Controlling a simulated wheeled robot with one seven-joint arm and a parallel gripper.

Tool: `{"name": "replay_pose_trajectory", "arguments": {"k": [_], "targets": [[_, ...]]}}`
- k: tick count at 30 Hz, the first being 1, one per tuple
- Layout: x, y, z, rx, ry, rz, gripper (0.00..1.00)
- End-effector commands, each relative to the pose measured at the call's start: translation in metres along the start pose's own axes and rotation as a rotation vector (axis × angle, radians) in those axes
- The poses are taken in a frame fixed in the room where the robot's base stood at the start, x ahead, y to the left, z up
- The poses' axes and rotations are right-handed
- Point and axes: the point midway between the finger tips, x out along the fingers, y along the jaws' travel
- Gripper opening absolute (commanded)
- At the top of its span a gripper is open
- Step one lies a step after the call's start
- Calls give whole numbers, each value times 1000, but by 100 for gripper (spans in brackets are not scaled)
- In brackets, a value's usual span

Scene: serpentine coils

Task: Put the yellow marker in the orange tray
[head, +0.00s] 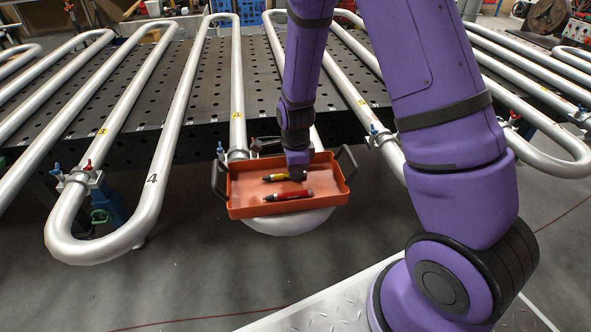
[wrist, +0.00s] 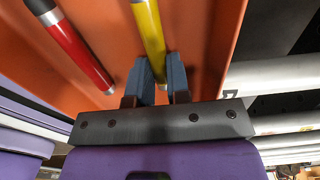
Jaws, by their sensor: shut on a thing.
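The orange tray (head: 240,205) has two dark handles and sits at the middle of the head view, at the near edge of the perforated table. The yellow marker (head: 276,178) is inside the tray's outline. My gripper (head: 297,174) reaches down over the tray at the marker's right end. In the wrist view my gripper's two fingers (wrist: 160,72) are closed around the yellow marker (wrist: 149,28), with the orange tray (wrist: 195,35) behind. I cannot tell whether the marker touches the tray floor.
A red marker (head: 289,195) lies in the tray in front of the yellow one; it also shows in the wrist view (wrist: 78,45). Silver serpentine pipes (head: 170,130) run over the dark perforated table (head: 205,100) on both sides. Small valves (head: 87,166) stick up from the pipes.

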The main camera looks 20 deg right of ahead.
Motion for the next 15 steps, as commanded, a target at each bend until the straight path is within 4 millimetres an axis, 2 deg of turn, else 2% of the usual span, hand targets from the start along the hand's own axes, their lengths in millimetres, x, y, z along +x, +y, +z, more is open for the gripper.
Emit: {"name": "replay_pose_trajectory", "arguments": {"k": [2,3,6,15], "targets": [[2,0,0,1,0,1,0],[2,0,0,1,0,0,21],[2,0,0,1,0,0,42],[2,0,0,0,0,0,42]]}}
